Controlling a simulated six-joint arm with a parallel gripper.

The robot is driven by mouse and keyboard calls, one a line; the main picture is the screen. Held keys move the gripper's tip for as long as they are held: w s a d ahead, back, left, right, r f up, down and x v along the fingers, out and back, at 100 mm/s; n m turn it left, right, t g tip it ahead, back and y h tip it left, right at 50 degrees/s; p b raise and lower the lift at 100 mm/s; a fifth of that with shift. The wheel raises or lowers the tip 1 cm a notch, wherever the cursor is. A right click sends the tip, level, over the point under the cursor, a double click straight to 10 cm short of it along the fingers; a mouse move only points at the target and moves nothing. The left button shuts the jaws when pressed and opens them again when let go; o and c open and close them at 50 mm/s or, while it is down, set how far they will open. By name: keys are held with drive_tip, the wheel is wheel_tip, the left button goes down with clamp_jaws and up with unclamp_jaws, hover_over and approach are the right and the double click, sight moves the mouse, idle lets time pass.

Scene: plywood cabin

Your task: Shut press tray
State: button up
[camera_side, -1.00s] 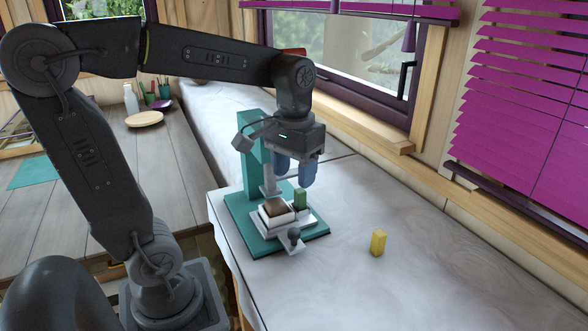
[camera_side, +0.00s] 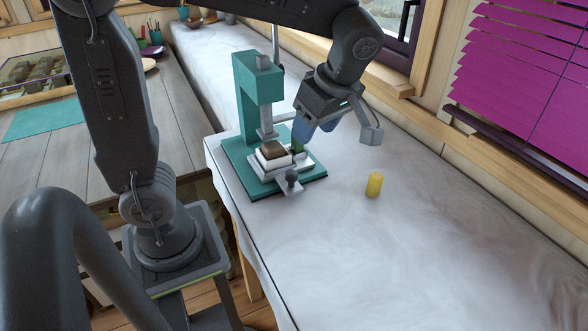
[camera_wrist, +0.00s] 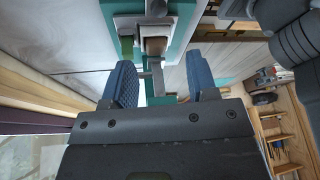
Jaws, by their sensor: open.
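The teal press (camera_side: 246,95) stands on the pale counter, its ram (camera_side: 264,110) hanging behind the tray. A white block with a brown top (camera_side: 273,149) sits on the tray. A green block (camera_side: 298,147) stands beside it, partly behind a finger. My gripper (camera_side: 312,135) is open and tilted, its blue fingers close by the green block.
The counter's front and right are otherwise clear. The window frame and magenta blinds (camera_side: 530,70) border the back right.

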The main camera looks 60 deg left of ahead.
sight(292, 173)
drive_tip(key=shift+n, duration=0.8)
drive_tip(key=x, duration=1.3)
drive_tip(key=shift+a+f, duration=0.1)
drive_tip(key=shift+f, duration=0.25)
drive_tip(key=shift+w, duration=0.1)
clamp_jaws()
